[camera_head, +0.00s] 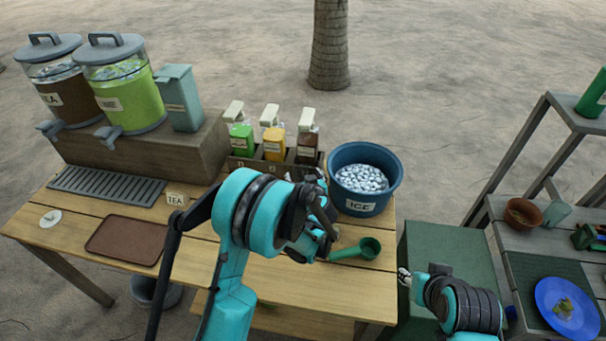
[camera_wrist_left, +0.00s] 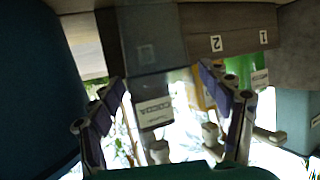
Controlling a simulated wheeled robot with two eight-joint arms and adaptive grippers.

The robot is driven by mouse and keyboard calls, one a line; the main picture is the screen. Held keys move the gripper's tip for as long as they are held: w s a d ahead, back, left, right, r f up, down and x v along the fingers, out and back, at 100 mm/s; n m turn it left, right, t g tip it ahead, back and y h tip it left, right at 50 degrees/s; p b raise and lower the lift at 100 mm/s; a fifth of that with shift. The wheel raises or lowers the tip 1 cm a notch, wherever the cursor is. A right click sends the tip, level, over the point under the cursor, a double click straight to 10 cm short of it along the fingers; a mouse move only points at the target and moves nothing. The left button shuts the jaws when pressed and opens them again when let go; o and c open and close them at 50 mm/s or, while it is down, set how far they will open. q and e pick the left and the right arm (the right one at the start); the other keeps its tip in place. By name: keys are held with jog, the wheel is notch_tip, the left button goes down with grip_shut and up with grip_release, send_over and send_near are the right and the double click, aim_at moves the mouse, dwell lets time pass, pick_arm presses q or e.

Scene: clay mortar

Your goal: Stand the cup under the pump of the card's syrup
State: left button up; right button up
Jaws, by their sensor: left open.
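Three syrup bottles with pale pumps stand in a wooden rack (camera_head: 240,166): green (camera_head: 241,141), yellow (camera_head: 273,146) and brown (camera_head: 306,150). A small card reading TEA (camera_head: 175,199) stands on the table. My left gripper (camera_head: 322,222) is over the table in front of the rack, partly hidden by its arm. In the left wrist view its fingers (camera_wrist_left: 165,118) are apart, facing the upside-down bottles and the rack numbers 1 and 2. A grey, see-through shape (camera_wrist_left: 150,42) shows there; I cannot tell whether it is a cup. My right gripper (camera_head: 404,277) is at the green cabinet, its jaws unclear.
A blue ice tub (camera_head: 366,204) and a green scoop (camera_head: 358,249) are right of my left gripper. Two drink dispensers (camera_head: 120,92) stand on a wooden block at left. A brown tray (camera_head: 127,240) and drip grate (camera_head: 106,186) lie at left. A side shelf holds a blue plate (camera_head: 545,297).

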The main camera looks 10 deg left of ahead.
pick_arm(q)
jog(key=p+v, duration=0.3)
jog(key=v, duration=0.8)
jog(key=s+a+r+m+g+h, duration=0.1)
jog(key=s+a+r+m+g, duration=0.15)
jog(key=s+a+r, duration=0.55)
jog(key=s+r+m+g+h, duration=0.1)
jog(key=s+h, duration=0.3)
jog(key=s, duration=1.4)
jog(key=shift+d+m+g, duration=0.2)
jog(key=shift+m+g, duration=0.35)
jog(key=shift+g, duration=0.3)
